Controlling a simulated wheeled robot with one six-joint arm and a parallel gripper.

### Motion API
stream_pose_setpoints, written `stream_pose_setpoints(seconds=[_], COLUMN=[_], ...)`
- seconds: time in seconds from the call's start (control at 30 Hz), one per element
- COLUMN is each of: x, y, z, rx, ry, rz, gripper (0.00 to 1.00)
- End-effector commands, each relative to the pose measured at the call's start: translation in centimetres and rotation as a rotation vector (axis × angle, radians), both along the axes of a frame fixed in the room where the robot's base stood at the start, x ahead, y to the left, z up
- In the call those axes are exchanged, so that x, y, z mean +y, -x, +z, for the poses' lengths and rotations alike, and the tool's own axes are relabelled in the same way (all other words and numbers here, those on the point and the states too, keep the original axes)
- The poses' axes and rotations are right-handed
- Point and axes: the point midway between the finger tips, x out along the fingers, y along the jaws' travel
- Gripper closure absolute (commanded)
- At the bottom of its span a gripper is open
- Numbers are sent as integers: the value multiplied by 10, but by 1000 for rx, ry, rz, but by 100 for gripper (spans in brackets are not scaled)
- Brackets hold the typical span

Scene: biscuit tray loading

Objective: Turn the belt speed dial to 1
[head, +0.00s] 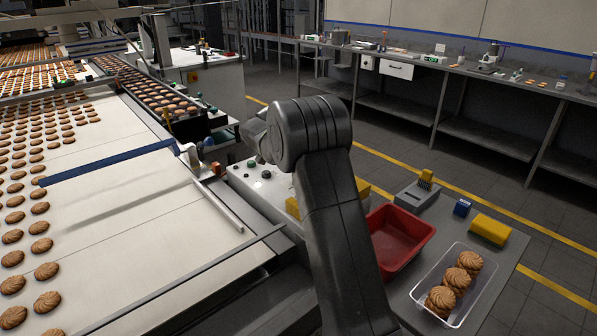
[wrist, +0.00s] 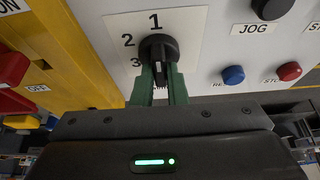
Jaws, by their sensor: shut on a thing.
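I cannot make out a clear pointer mark. My gripper (wrist: 160,82) has its two green fingers closed on the lower part of the bar, one on each side. In the head view my own arm hides the gripper and the dial.
In the wrist view, a black JOG knob (wrist: 271,8), a blue button (wrist: 233,75) and a red button (wrist: 289,71) sit to the right. A yellow panel (wrist: 75,45) stands at left. The head view shows a red bin (head: 398,238) and a clear tray (head: 483,297) of biscuits.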

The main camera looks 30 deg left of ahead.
Motion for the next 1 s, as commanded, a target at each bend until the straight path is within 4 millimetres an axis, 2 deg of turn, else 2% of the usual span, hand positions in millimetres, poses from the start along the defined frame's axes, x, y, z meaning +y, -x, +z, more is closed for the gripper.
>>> stream_pose_setpoints(seconds=[0.43, 0.47, 0.57, 0.87, 1.0], x=[0, 0, 0, 0, 2], y=[0, 0, 0, 0, 4], z=[1, 1, 1, 1, 12], rx=[-1, -1, 0, 0, -2], ry=[-2, -2, -1, -1, -2], rz=[-12, -12, -11, -10, -10], gripper=[100, 85, 66, 65, 65])
